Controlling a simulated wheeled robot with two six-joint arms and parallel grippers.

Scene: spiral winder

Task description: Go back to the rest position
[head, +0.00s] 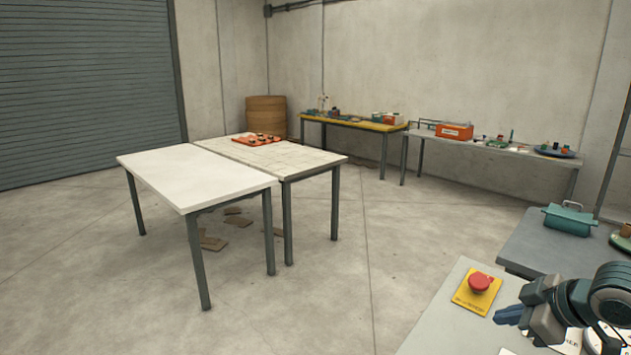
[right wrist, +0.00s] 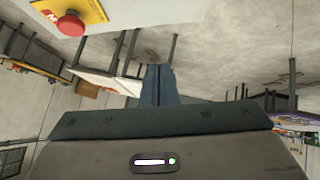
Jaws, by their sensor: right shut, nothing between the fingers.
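My right gripper (head: 509,316) shows at the lower right of the head view, above the grey bench. Its blue fingers are shut with nothing between them. The closed fingers (right wrist: 158,85) also show in the middle of the right wrist view, pointing out over the floor. A red emergency-stop button (head: 480,282) on a yellow plate (head: 468,301) sits on the bench just left of and beyond the gripper. The button also shows at the top left of the right wrist view (right wrist: 69,26). My left gripper is not in view.
A grey bench (head: 422,335) lies under my right arm. A teal box (head: 568,219) stands on a dark table (head: 540,247) behind it. Two white-topped tables (head: 190,178) stand mid-room, with a red tray (head: 257,140).

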